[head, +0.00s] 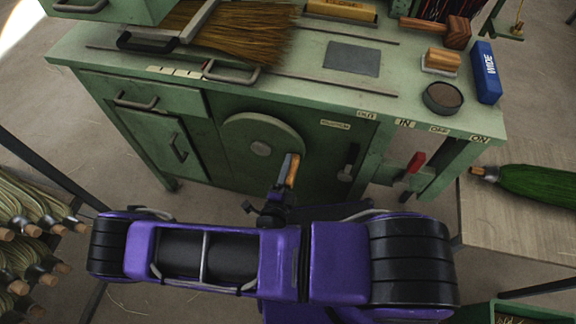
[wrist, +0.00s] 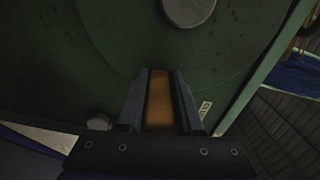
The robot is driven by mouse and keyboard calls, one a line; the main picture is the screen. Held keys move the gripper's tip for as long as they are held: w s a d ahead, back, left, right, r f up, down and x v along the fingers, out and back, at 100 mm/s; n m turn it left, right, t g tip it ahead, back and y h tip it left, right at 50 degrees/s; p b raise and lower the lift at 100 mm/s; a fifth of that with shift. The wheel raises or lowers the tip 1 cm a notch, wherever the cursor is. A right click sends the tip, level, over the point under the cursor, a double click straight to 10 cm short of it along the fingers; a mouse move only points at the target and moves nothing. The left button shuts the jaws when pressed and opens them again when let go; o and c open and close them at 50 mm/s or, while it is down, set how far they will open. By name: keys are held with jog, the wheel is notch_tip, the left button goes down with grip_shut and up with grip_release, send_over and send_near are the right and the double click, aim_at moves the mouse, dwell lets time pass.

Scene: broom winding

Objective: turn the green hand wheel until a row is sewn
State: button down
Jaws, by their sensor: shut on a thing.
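A wooden handle (head: 291,170) stands out at the wheel's lower right. My gripper (head: 283,186) is shut on this handle. In the wrist view the handle (wrist: 159,100) lies between the two dark fingers of my gripper (wrist: 160,98), with the wheel face (wrist: 130,40) and grey hub (wrist: 189,10) behind. A straw broom (head: 240,32) lies flat on the machine top under a metal clamp. Any stitching on it cannot be made out.
A red lever (head: 415,163) sticks out of the machine front to the right. A dark round tin (head: 442,97) and a blue box (head: 487,72) stand on the top. Bundled brooms (head: 30,215) are at the left, and a side table (head: 520,225) with a green bundle is at the right.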

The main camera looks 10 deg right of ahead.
jog(key=shift+f, duration=0.1)
jog(key=c, duration=0.6)
grip_release()
jog(key=shift+o, duration=0.2)
jog(key=shift+a, duration=0.1)
jog(key=v, duration=1.7)
jog(key=shift+s, duration=0.2)
